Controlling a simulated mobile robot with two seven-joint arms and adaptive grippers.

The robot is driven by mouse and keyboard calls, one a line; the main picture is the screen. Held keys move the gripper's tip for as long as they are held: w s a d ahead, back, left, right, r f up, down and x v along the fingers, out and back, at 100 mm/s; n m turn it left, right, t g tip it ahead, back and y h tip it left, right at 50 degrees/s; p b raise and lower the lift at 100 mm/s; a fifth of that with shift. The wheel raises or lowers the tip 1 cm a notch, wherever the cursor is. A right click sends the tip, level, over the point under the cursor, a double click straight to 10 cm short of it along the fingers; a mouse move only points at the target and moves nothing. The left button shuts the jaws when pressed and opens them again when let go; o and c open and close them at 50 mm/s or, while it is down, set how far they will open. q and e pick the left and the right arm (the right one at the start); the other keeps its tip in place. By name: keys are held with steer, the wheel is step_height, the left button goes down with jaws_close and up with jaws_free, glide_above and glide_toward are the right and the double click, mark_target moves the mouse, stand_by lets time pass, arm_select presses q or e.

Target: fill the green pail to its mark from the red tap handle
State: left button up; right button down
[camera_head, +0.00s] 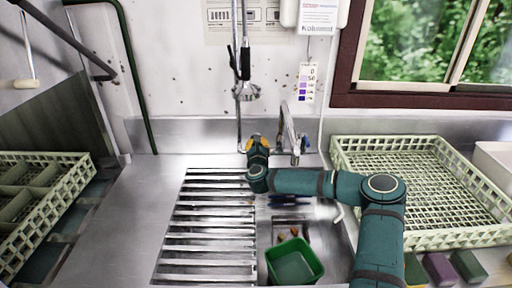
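The green pail (294,262) stands in the sink basin at the bottom centre, below my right forearm. Its inside looks plain green; I cannot make out a mark or a water level. A metal tap (290,135) rises at the back of the sink. My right arm reaches in from the right across the basin. Its gripper (256,143) is at the back, left of the tap and near the hanging spray pipe. Its fingers are small and point away, so their opening cannot be read. No red handle shows; the gripper may hide it. My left gripper is not in view.
A slatted drainboard (210,228) lies left of the basin. Pale green racks stand at the right (440,236) and the left (40,220). A spray head (246,92) hangs above the gripper. Coloured blocks (440,268) line the front right. The steel counter at left is clear.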

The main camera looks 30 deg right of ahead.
steer(key=c, duration=1)
jaws_free()
steer(key=v, duration=1.2)
